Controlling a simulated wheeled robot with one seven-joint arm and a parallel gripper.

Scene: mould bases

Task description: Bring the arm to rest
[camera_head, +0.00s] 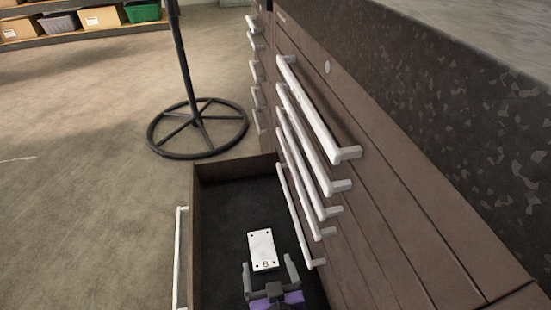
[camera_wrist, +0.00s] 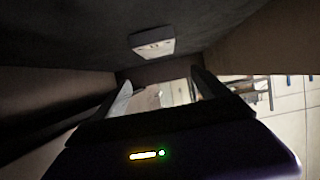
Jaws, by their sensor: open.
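My gripper (camera_head: 269,275) is open and empty, low in the open drawer. Its two grey fingers point toward a white rectangular plate with small dark holes (camera_head: 263,250), which lies on the drawer's dark floor (camera_head: 225,225). In the head view the plate appears just beyond the fingertips, not between them. In the wrist view my gripper (camera_wrist: 162,92) shows its two fingers spread apart, and the plate (camera_wrist: 153,42) shows above them, apart from both. My arm behind the gripper is mostly out of the head view.
The open drawer's walls (camera_head: 234,165) surround my gripper. The cabinet front with several white bar handles (camera_head: 318,110) rises close on the right, under a dark speckled countertop (camera_head: 470,110). A stand with a round black base (camera_head: 198,128) is beyond the drawer. Shelves with bins (camera_head: 100,17) stand far back.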

